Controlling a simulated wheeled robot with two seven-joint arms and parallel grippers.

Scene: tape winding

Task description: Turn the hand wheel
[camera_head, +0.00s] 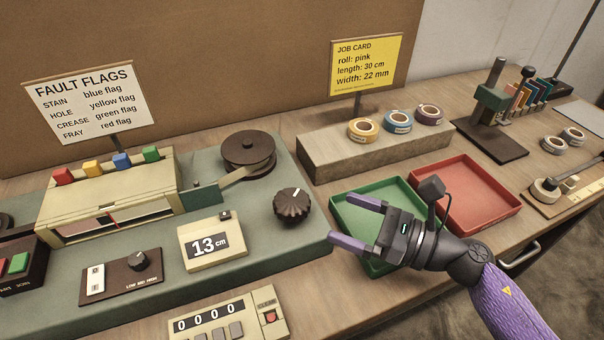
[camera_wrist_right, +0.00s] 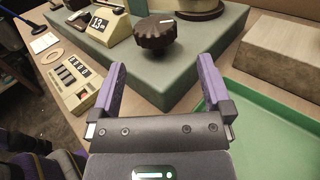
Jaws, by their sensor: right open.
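The hand wheel is a dark brown, ribbed knob (camera_head: 292,206) with a light mark on top. It sits at the right end of the green winding machine (camera_head: 265,268). In the right wrist view the hand wheel (camera_wrist_right: 154,36) lies ahead, beyond the fingertips. My right gripper (camera_head: 340,220) is open and empty, to the right of the wheel and apart from it, above the green tray's left side. Its purple fingers also show in the right wrist view (camera_wrist_right: 160,75). A display (camera_head: 208,245) beside the wheel reads 13 cm. My left gripper is not in view.
A green tray (camera_head: 345,206) and a red tray (camera_head: 478,208) lie right of the machine. A wooden block (camera_head: 325,158) carries tape rolls behind them. A counter (camera_head: 245,320) reading 0000 stands in front of the machine. A dark reel (camera_head: 247,150) sits behind the wheel.

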